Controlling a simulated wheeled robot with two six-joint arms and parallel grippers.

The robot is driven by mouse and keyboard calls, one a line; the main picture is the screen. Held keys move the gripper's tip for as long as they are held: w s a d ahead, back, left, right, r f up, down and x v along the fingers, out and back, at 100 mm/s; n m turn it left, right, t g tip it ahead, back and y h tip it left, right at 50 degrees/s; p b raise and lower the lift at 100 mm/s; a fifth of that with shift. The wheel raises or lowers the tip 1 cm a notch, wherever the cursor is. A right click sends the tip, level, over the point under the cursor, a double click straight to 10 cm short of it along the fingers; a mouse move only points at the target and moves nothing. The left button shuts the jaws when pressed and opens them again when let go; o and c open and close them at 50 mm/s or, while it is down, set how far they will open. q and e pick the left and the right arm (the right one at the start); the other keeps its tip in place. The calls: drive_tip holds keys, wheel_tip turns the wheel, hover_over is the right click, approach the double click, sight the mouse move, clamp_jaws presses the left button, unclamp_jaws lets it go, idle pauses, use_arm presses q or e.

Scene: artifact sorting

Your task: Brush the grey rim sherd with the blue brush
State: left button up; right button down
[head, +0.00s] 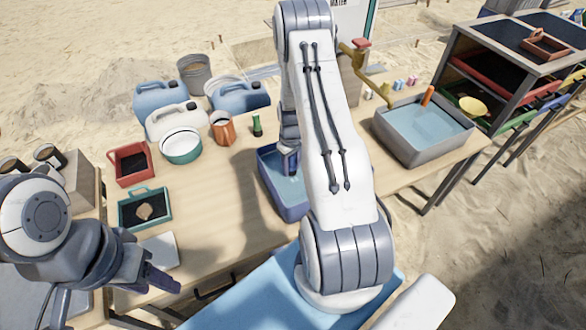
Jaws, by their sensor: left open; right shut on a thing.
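My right gripper (289,160) points down over the blue basin (271,189) of water, mostly hidden behind my own arm. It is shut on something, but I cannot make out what. My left gripper (160,282) is open and empty at the lower left, near the table's front edge. A brownish sherd (146,211) lies in the green tray (128,223), above and left of that gripper. I cannot pick out a grey rim sherd or a blue brush; my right arm hides part of the table.
A red tray (119,177), white bowl (181,154), copper-coloured can (222,130) and green upright item (257,126) stand along the table. Jugs (160,97) are behind. A grey basin (433,157) and a tray rack (462,45) stand right. Bare tabletop (220,190) lies left of the blue basin.

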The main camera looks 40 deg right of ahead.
drive_tip(key=shift+s+a+p, duration=0.15)
drive_tip(key=shift+s, duration=0.5)
drive_tip(key=shift+s+a+p, duration=0.15)
drive_tip(key=shift+s, duration=0.45)
drive_tip(key=shift+w+d+f+b, duration=0.1)
drive_tip(key=shift+w+d+b, duration=0.15)
drive_tip(key=shift+w, duration=1)
drive_tip(key=shift+s+a+r+p, duration=0.1)
drive_tip(key=shift+s+a+p, duration=0.05)
drive_tip(key=shift+s, duration=0.5)
drive_tip(key=shift+s+a+r+p, duration=0.1)
drive_tip(key=shift+s+p, duration=0.05)
drive_tip(key=shift+s, duration=0.45)
drive_tip(key=shift+w+d+f+b, duration=0.1)
drive_tip(key=shift+w+d+b, duration=0.1)
drive_tip(key=shift+w, duration=0.45)
drive_tip(key=shift+w+d+b, duration=0.1)
drive_tip(key=shift+w+b, duration=0.1)
drive_tip(key=shift+w, duration=0.4)
drive_tip(key=shift+s+a+p, duration=0.15)
drive_tip(key=shift+s+p, duration=0.05)
drive_tip(key=shift+s, duration=0.45)
drive_tip(key=shift+s+a+p, duration=0.15)
drive_tip(key=shift+s+p, duration=0.05)
drive_tip(key=shift+s, duration=0.4)
